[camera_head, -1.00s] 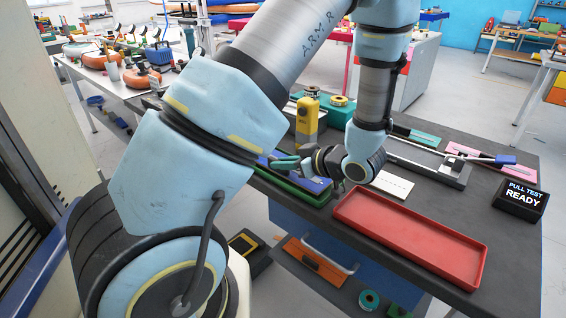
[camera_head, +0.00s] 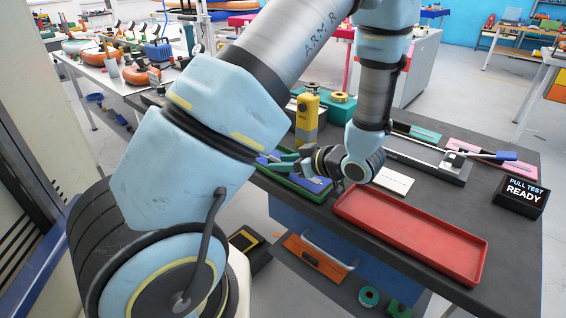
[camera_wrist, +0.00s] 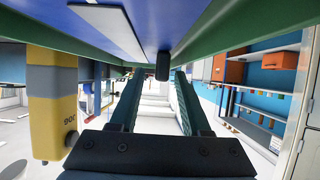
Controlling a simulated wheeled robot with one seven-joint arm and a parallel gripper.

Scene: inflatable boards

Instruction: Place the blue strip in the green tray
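The green tray (camera_head: 294,183) lies along the left front edge of the dark bench. The blue strip (camera_head: 317,186) shows inside it, partly covered by my gripper. In the wrist view, the blue strip (camera_wrist: 65,22) with a pale label spans the top, between the green walls of the tray (camera_wrist: 240,42). My gripper (camera_head: 279,161) is low over the tray, pointing left. In the wrist view, its green fingers (camera_wrist: 154,82) stand apart, with open space between them. A small dark block shows beyond the fingertips; I cannot tell what it is.
A yellow bottle (camera_head: 307,117) stands close behind my gripper. A red tray (camera_head: 410,232) lies to the right along the front edge.

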